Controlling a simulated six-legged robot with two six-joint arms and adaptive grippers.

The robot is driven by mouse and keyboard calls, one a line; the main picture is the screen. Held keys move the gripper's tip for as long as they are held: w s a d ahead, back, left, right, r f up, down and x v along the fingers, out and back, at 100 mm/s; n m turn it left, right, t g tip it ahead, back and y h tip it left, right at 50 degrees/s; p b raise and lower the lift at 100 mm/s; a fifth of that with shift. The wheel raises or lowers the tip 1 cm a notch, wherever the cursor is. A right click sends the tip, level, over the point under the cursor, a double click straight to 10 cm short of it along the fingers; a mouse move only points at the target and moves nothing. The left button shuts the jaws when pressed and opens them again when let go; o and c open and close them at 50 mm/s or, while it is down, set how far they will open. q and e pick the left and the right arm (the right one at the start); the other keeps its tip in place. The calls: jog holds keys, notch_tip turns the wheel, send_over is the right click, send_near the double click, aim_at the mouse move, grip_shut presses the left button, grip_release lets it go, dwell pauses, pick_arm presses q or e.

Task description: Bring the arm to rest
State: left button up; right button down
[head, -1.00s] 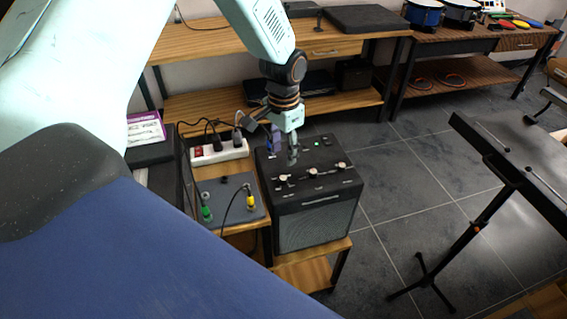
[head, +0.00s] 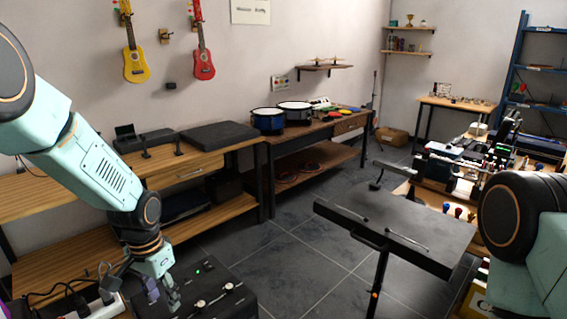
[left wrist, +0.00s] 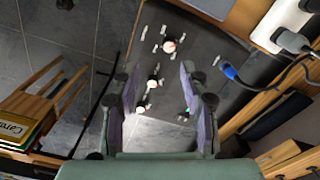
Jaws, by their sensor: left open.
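My left arm comes in from the left in the head view. Its gripper (head: 163,291) points down over the near left edge of the black amplifier (head: 232,299), which has several knobs and a lit green light on top. In the left wrist view the two fingers (left wrist: 159,76) stand apart with nothing between them, above the amplifier's control panel (left wrist: 205,50). Knobs show between and beyond the fingers. Part of my right arm shows at the right edge of the head view; its gripper is not seen.
A white power strip (head: 107,304) with plugs lies left of the amplifier. A wooden bench (head: 205,163) with dark cases stands behind. A black stand (head: 400,232) with two sticks is to the right. Open tiled floor (head: 300,255) lies between.

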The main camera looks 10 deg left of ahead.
pick_arm(q)
jog(key=s+d+f+n, duration=0.1)
jog(key=s+d+f, duration=0.4)
jog(key=s+f, duration=0.5)
jog(key=s+d+f+n, duration=0.1)
jog(key=s+f, duration=0.2)
jog(key=s, duration=0.8)
jog(key=s+d+f+n, duration=0.2)
jog(key=s, duration=0.9)
notch_tip(320, 180, down, 9)
jog(key=w+b, duration=0.1)
jog(key=b, duration=0.8)
jog(key=shift+a, duration=0.2)
jog(key=shift+w+f, duration=0.1)
jog(key=shift+c, duration=0.7)
jog(key=shift+s+a, duration=0.15)
jog(key=shift+s, duration=0.05)
